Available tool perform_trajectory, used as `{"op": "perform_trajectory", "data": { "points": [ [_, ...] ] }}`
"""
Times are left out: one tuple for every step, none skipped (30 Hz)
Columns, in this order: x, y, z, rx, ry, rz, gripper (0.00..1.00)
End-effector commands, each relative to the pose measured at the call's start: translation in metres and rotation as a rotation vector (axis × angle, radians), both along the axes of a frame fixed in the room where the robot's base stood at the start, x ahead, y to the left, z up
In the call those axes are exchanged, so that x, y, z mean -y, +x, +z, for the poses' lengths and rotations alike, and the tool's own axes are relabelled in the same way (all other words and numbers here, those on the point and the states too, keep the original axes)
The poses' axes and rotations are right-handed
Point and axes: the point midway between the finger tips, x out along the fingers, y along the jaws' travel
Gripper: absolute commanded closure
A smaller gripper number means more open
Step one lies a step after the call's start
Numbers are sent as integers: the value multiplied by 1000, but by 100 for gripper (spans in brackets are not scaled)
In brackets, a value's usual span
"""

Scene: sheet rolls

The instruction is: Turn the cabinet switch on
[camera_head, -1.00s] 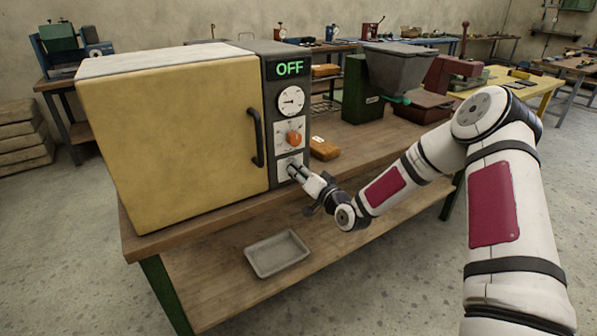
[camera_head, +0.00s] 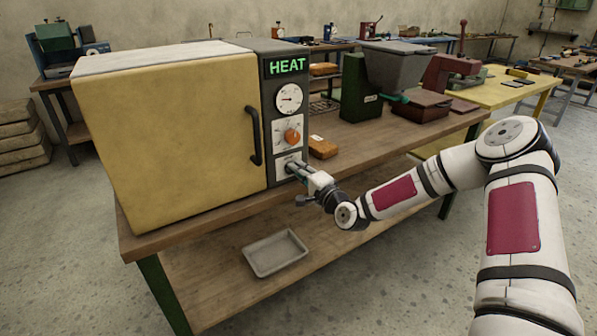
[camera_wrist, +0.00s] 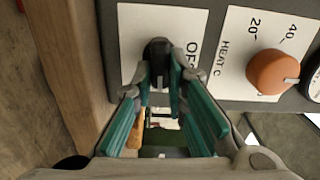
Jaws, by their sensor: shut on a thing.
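The yellow cabinet (camera_head: 165,135) stands on a wooden bench with its door shut. Its dark control panel carries a green display (camera_head: 287,66) that reads HEAT, a round dial (camera_head: 289,97) and an orange knob (camera_head: 292,136). The switch is at the panel's bottom; in the wrist view it is a black knob (camera_wrist: 157,52) on a white plate beside the letters "OF". My gripper (camera_head: 294,168) reaches it from the front right. In the wrist view my gripper's fingertips (camera_wrist: 163,80) are closed around the black switch. The fingers partly hide the plate's lettering.
An orange-brown block (camera_head: 322,148) lies on the bench just right of the panel. A green machine with a grey hopper (camera_head: 398,68) stands farther right. A grey tray (camera_head: 275,253) lies on the lower shelf. The cabinet's dark door handle (camera_head: 254,137) is left of the panel.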

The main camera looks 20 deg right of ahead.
Motion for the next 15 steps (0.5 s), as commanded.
{"op": "perform_trajectory", "data": {
  "points": [
    [2, 0, -1, -6, 15, -3, 100],
    [2, 0, -1, -9, 22, -3, 100],
    [2, 0, -1, -11, 31, -3, 100],
    [2, 0, -2, -13, 36, -3, 100],
    [2, 0, -2, -14, 41, -3, 100],
    [2, 0, -2, -17, 46, -3, 100],
    [1, 0, -2, -18, 49, -3, 100],
    [1, 0, -2, -19, 52, -3, 100],
    [1, 0, -2, -19, 54, -3, 100],
    [1, 0, -2, -20, 55, -3, 100],
    [1, 0, -2, -20, 56, -3, 100],
    [1, 0, -2, -20, 56, -3, 100],
    [1, 0, -2, -20, 56, -3, 100],
    [1, 0, -2, -20, 56, -3, 100],
    [1, 0, -2, -20, 56, -3, 100]
  ]
}}
